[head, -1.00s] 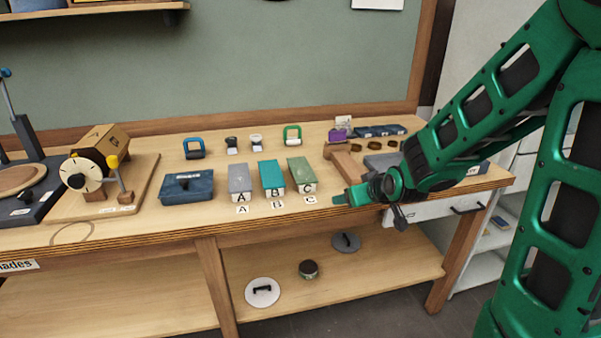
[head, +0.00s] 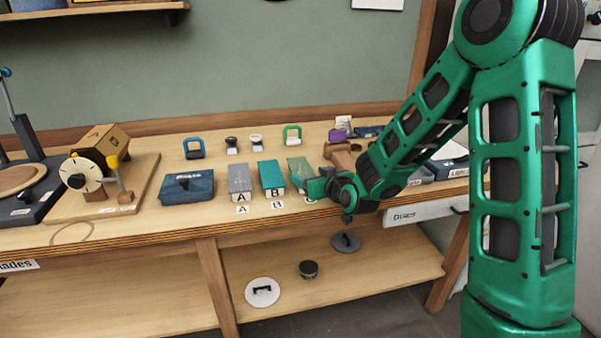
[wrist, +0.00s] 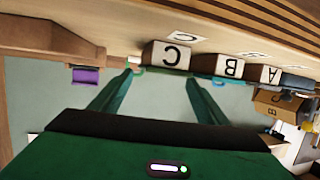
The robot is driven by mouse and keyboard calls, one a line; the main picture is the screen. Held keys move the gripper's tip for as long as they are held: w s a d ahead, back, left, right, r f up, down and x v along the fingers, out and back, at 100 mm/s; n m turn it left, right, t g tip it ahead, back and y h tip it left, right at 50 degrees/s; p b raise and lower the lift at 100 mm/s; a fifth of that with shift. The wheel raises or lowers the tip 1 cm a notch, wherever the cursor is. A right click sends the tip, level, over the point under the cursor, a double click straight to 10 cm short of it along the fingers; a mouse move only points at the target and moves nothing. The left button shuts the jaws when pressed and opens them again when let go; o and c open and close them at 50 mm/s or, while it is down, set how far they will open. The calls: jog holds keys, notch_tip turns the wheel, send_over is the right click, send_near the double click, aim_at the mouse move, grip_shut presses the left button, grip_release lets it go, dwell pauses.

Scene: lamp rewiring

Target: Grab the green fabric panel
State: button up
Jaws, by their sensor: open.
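A long sage-green panel (head: 299,167), the one marked C, lies on the bench at the right end of a row of three. The grey panel A (head: 239,177) and the teal panel B (head: 271,174) lie to its left. My gripper (head: 307,185) is at the near end of the green panel and hides its C label in the head view. In the wrist view, upside down, the C end (wrist: 168,56) shows just beyond my open, empty fingers (wrist: 160,80). I cannot tell whether the fingers touch it.
A dark blue case (head: 187,188) lies left of the panels. Blue (head: 194,148) and green (head: 292,134) handled tools stand behind, with small knobs between them. A wooden block (head: 341,155) and a purple item (head: 338,134) are to the right. A drawer marked Discs (head: 407,215) is below the bench edge.

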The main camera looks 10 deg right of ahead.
aim_at(303, 171)
jog(key=shift+x, duration=2.55)
jog(key=shift+d, duration=0.15)
jog(key=c, duration=1)
